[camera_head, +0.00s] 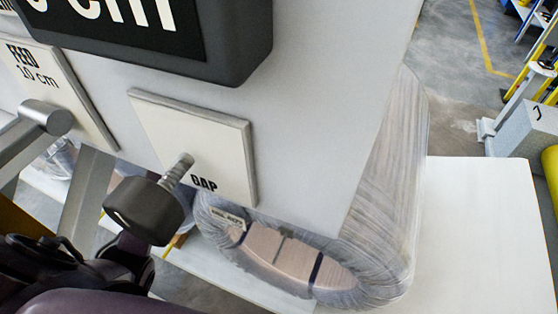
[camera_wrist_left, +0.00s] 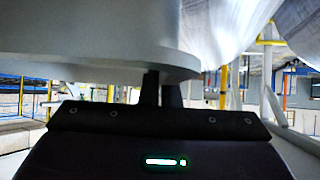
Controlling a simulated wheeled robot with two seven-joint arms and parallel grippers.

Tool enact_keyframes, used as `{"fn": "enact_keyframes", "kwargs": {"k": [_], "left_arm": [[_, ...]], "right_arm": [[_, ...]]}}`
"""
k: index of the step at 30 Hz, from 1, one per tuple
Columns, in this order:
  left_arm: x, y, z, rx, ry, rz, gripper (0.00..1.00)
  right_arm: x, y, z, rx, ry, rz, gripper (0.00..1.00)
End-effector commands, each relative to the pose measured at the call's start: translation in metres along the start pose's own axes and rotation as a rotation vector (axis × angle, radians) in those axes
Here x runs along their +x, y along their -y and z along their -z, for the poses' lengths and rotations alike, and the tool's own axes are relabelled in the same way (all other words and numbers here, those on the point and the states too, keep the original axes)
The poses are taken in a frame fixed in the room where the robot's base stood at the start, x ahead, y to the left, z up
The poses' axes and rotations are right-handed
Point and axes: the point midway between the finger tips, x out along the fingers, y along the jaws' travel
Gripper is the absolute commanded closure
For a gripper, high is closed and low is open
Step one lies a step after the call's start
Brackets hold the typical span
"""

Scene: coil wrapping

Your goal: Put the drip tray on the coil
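The coil (camera_head: 389,215), wrapped in clear film with dark straps inside its opening, stands at the lower middle of the head view, partly behind a grey machine panel. In the left wrist view a pale round piece with a thick rim (camera_wrist_left: 100,62) fills the upper left; it may be the drip tray, but I cannot tell surely. My left gripper (camera_wrist_left: 162,88) has its two dark fingers close together at this rim, their tips hidden by it. I cannot see whether they grip it. The head view does not show the left fingers. My right gripper is not in view.
The grey panel (camera_head: 325,80) carries a dark display (camera_head: 225,40), a FEED plate (camera_head: 75,85) and a GAP plate (camera_head: 215,135) with a dark knob (camera_head: 145,208); it blocks much of the head view. A white tabletop (camera_head: 480,235) right of the coil is clear.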

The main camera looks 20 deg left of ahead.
Motion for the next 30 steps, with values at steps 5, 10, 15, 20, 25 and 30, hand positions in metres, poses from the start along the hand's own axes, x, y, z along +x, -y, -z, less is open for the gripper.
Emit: {"fn": "enact_keyframes", "kwargs": {"k": [5,10,15,20,25,30], "left_arm": [[0.028,-0.001,-0.037,-0.003,0.002,-0.003,1.00],[0.040,0.000,-0.052,-0.002,-0.002,0.000,1.00],[0.050,0.000,-0.067,-0.001,0.000,-0.001,1.00],[0.065,0.000,-0.084,-0.002,-0.001,-0.002,1.00],[0.068,0.001,-0.089,0.001,-0.003,0.001,1.00],[0.068,0.001,-0.089,0.001,-0.003,0.001,1.00]], "right_arm": [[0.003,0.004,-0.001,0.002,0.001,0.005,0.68],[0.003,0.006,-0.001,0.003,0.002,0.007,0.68],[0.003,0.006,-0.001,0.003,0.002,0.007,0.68],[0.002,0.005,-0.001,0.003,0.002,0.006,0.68],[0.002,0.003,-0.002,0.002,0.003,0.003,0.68],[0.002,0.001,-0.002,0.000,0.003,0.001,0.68]]}}
